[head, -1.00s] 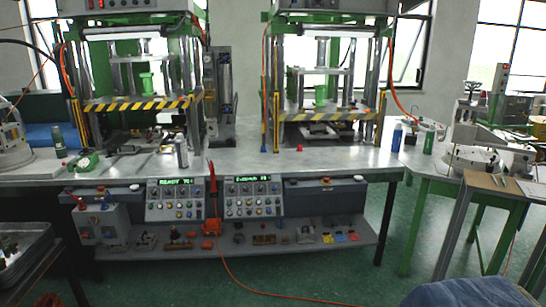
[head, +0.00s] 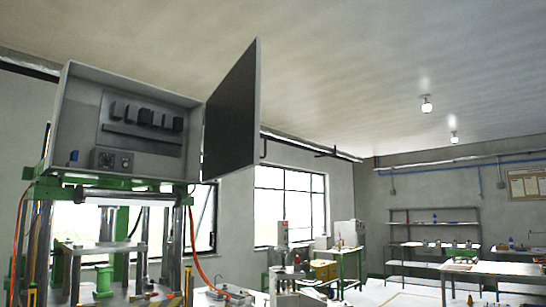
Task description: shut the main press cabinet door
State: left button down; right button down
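The main press cabinet (head: 80,120) is a grey box on top of the green press frame at the left of the head view. Its front is open, showing a panel with a row of dark blocks and a small dial unit inside. The cabinet door (head: 231,112) is hinged at the cabinet's right edge and stands wide open, its dark face showing, swung out to the right. Neither of my grippers is in view.
The press frame (head: 105,187) stands below the cabinet, with an orange hose at its right. Benches, a shelf unit (head: 432,225) and windows (head: 290,208) lie beyond to the right. The space right of the door is clear.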

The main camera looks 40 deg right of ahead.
aim_at(232, 134)
jog(key=i+z, duration=0.8)
jog(key=i+j+z, duration=0.15)
jog(key=z, duration=0.25)
jog(key=i+j+z, duration=0.4)
jog(key=l, duration=0.05)
